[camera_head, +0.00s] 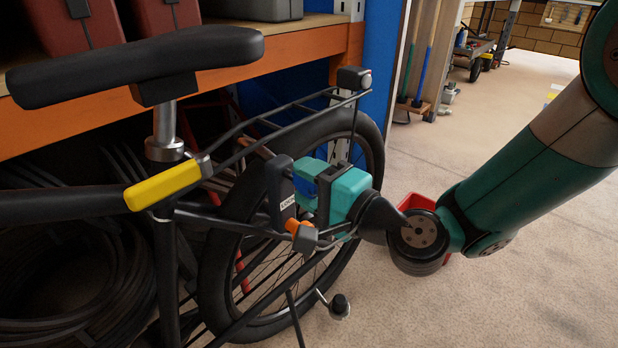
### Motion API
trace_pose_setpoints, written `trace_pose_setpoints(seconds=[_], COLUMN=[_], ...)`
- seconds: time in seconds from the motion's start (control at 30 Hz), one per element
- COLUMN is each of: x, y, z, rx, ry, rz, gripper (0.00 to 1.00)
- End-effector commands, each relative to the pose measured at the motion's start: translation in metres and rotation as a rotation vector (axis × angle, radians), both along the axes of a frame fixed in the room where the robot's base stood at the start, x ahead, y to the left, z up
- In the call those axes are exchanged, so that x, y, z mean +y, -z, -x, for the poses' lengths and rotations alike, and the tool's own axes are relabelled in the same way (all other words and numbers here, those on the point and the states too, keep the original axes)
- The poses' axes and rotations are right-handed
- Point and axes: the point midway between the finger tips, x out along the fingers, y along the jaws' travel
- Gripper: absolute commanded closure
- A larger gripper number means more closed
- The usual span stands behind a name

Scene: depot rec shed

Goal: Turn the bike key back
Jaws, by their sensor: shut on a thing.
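The bicycle stands beside the shelf, with a black frame lock (277,188) at its rear wheel (222,270). The lock carries a small pale label. My teal gripper (304,186) reaches in from the right, its fingertips close against the lock's right side. It is shut on the bike key at the lock. The key is mostly hidden by the fingers, so I cannot tell how far it is turned. An orange piece with a grey end (297,228) sticks out just below the lock.
The black saddle (140,62) and rear rack (262,125) rise close to the lock. A yellow grip-like piece (163,187) lies left of it. An orange-edged shelf (290,50) stands behind. A red container (416,202) is partly hidden behind my arm. The floor at right is mostly clear.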

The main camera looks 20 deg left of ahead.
Motion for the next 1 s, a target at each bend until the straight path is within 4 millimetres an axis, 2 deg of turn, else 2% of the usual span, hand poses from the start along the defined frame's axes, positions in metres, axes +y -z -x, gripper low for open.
trace_pose_setpoints(seconds=[0.5, 0.53, 0.6, 0.63, 1.0], x=[-0.001, -0.001, -0.0008, -0.0008, 0.0003], y=[0.0006, 0.0006, 0.0006, 0.0006, 0.0003], z=[-0.001, -0.001, -0.001, -0.0008, 0.0001], rx=[0.019, 0.019, 0.018, 0.018, 0.017], ry=[0.004, 0.004, 0.003, 0.003, 0.0], rz=[-0.007, -0.007, -0.006, -0.006, -0.007], gripper=[0.77, 0.49, 0.33, 0.28, 0.28])
